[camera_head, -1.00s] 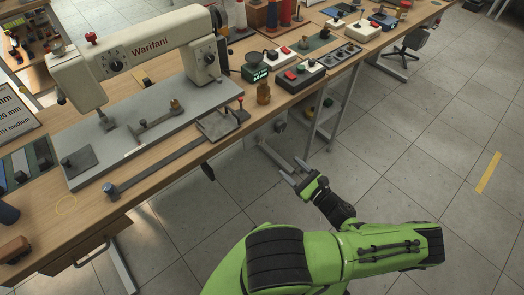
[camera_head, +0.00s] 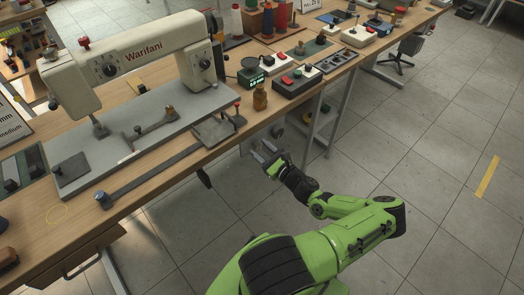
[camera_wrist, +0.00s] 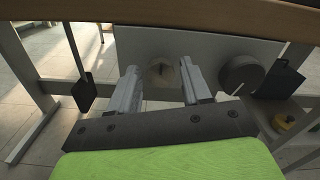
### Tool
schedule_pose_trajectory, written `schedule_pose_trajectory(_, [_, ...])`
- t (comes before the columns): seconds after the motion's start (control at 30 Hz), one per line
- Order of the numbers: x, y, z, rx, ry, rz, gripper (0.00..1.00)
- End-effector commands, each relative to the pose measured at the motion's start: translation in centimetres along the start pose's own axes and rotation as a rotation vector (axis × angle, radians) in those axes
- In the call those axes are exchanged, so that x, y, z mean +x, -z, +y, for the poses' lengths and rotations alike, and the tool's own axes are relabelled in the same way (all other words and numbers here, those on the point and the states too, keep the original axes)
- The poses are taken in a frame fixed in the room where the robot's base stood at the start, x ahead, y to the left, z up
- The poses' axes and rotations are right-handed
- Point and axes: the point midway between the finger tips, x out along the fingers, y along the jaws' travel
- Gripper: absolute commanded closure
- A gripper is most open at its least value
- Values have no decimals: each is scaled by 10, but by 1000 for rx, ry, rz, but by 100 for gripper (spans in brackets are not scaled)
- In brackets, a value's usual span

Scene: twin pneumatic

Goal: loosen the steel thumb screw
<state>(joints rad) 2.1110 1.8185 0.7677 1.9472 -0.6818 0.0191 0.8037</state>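My gripper (camera_head: 265,151) is under the front edge of the workbench, in front of a grey panel. In the wrist view my gripper (camera_wrist: 160,72) is open and empty, its two grey fingers pointing at the panel. In the head view this knob is not clearly visible near the gripper.
A larger dark round knob (camera_wrist: 242,74) sits on the panel (camera_wrist: 215,48) right of the fingers. The bench edge (camera_wrist: 170,12) runs just above. A dark pedal-like plate (camera_wrist: 84,92) hangs at left. A yellow object (camera_wrist: 283,122) is low at right. The sewing machine (camera_head: 140,58) stands on top.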

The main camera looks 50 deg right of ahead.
Motion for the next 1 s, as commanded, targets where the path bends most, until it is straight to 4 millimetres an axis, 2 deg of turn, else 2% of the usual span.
schedule_pose_trajectory(0.03, [0, 0, 0, 0, 0, 0, 60])
schedule_pose_trajectory(0.2, [0, 0, 0, 0, 0, 0, 86])
schedule_pose_trajectory(0.3, [0, 0, 0, 0, 0, 0, 98])
schedule_pose_trajectory(0.67, [0, -1, 0, -75, -2, 0, 98])
schedule_pose_trajectory(1.0, [0, 0, 1, -340, -3, 0, 98])
